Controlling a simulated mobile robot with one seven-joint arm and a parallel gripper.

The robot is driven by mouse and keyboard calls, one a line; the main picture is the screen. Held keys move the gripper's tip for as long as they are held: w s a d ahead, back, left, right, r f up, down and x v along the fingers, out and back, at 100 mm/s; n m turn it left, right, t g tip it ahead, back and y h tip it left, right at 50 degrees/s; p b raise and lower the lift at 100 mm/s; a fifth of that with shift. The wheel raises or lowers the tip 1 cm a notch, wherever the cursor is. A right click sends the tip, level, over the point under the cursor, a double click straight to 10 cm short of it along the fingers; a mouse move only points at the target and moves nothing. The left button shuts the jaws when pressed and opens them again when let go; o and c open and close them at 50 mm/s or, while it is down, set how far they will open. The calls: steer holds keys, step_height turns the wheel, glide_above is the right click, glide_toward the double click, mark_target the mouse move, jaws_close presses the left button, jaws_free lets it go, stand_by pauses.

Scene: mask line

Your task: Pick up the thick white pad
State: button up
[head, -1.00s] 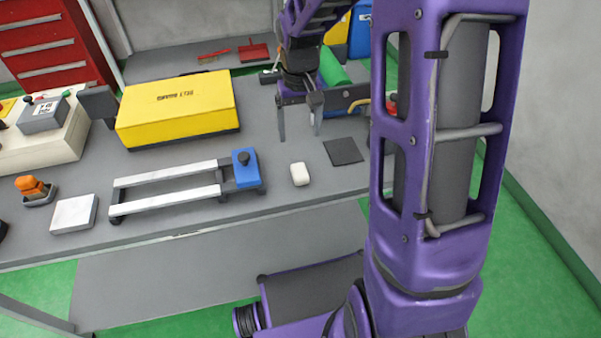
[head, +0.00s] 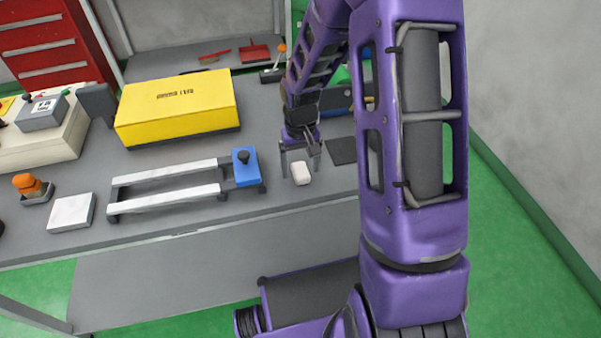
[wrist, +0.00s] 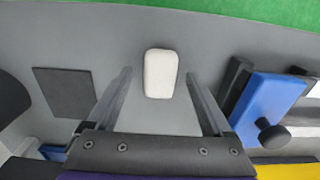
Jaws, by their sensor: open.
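The thick white pad (head: 301,175) is a small rounded block lying on the grey bench near its front edge. It also shows in the wrist view (wrist: 160,74), at the top centre between the two finger tips. My gripper (head: 301,164) is open, with one finger to each side of the pad, and nothing is held. In the wrist view the jaws (wrist: 158,80) show gaps on both sides of the pad. The height of the tips over the bench is hard to tell.
A metal rail frame with a blue knobbed block (head: 245,168) stands left of the pad. A dark flat square (head: 342,151) lies to its right. A yellow box (head: 178,110) is behind, and a flat white square (head: 72,212) lies far left.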

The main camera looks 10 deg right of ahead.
jaws_close()
step_height(320, 180, up, 9)
steer(key=shift+f+p, duration=0.15)
steer(key=shift+p, duration=0.4)
glide_above(302, 173)
steer(key=shift+a+f, duration=0.1)
steer(key=shift+f, duration=2.1)
